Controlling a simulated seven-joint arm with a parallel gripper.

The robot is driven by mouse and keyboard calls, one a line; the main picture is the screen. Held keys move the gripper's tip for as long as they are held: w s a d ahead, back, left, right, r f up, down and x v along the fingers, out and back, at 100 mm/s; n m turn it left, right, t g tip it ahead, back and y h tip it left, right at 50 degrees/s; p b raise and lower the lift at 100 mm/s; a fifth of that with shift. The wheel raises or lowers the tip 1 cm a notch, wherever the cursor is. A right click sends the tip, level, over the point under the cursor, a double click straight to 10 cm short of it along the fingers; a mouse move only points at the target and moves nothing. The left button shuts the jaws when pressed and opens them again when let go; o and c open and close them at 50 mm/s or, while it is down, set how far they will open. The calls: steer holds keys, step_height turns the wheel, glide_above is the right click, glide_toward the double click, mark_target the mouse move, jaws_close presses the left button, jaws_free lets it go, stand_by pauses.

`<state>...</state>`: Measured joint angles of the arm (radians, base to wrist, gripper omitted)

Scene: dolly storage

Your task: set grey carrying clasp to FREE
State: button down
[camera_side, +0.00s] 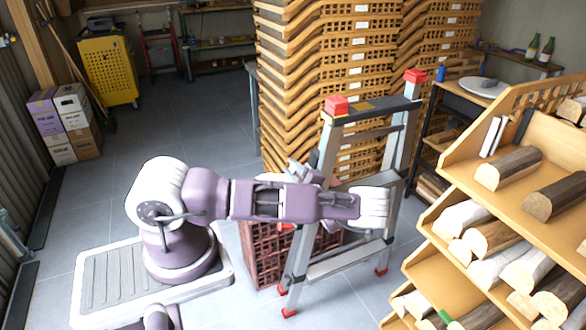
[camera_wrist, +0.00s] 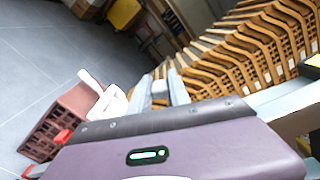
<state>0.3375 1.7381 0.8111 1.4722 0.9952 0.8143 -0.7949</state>
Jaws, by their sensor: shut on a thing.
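A folding step frame (camera_side: 327,160) with grey metal legs and red end caps stands upright right of my arm in the side view. My gripper (camera_side: 305,173) is beside its left leg, largely hidden behind my own arm. In the wrist view my gripper (camera_wrist: 160,90) has its two pale fingers on either side of a small grey piece (camera_wrist: 159,87), shut on it. This piece seems to be the grey carrying clasp, but its shape and its setting cannot be made out. A grey rail of the frame (camera_wrist: 285,98) shows at the right in the wrist view.
A dark red crate (camera_side: 262,262) stands on the floor behind the frame's left leg. Tall stacks of orange-brown crates (camera_side: 300,60) rise behind. A wooden log rack (camera_side: 455,215) stands close on the right.

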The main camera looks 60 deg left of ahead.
mark_target(295, 172)
stand_by(0.4)
steer(key=c, duration=1.2)
jaws_free()
steer(key=d, duration=0.7)
